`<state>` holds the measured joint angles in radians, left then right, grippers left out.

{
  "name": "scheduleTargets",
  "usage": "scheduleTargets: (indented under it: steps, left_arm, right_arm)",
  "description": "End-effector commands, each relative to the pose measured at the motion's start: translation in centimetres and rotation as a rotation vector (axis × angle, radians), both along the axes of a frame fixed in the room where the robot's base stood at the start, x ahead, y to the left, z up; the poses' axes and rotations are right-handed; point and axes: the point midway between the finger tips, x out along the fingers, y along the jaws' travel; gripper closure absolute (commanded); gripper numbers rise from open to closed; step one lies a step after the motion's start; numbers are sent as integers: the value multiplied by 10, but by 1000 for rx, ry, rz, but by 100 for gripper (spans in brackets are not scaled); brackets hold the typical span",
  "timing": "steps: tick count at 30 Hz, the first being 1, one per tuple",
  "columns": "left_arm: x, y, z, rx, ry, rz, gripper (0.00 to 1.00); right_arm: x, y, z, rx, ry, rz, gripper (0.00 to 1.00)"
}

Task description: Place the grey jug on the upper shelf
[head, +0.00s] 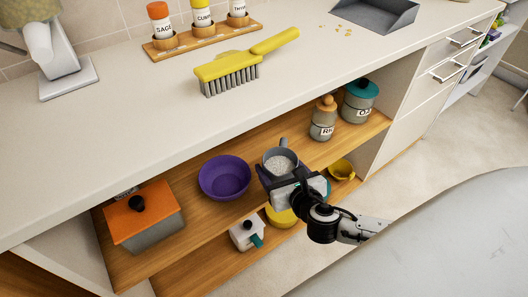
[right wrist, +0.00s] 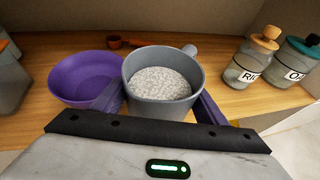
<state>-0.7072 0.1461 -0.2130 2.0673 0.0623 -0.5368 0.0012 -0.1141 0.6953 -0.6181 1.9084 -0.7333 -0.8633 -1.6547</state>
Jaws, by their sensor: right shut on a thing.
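The grey jug (head: 280,152) holds pale speckled grains and stands upright between the fingers of my right gripper (head: 277,172). It also fills the middle of the right wrist view (right wrist: 163,103), with a dark finger on each side and its handle at the back right. My right gripper is shut on it. The jug is at the wooden upper shelf (head: 190,212), right of the purple bowl; whether its base touches the shelf is hidden. My left gripper is not in view.
The purple bowl (head: 224,178) is close to the jug's left. An orange-lidded box (head: 145,220) stands farther left. A rice jar (head: 323,120) and teal-lidded jar (head: 358,105) stand right. The counter (head: 130,120) overhangs the shelf. Yellow bowls and a white box (head: 243,236) are below.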

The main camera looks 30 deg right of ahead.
Motion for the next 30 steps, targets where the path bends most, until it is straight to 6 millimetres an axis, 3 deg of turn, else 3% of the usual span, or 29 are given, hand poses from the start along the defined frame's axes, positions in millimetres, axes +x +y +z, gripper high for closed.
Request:
scheduleTargets:
  steps: [1,6,12,18,26,30]
  left_arm:
    - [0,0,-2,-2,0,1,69]
    - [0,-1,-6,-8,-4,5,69]
    - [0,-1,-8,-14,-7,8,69]
    - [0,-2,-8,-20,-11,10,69]
    - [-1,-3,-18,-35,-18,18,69]
    - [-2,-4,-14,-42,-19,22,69]
  right_arm:
    - [16,-3,3,-1,-12,-3,78]
    - [57,-10,3,0,-10,-3,78]
    - [93,-16,2,1,-7,-1,78]
    - [103,-18,0,0,-4,0,78]
    - [102,-18,-32,0,-3,0,78]
    - [103,-18,-33,-1,-5,0,78]
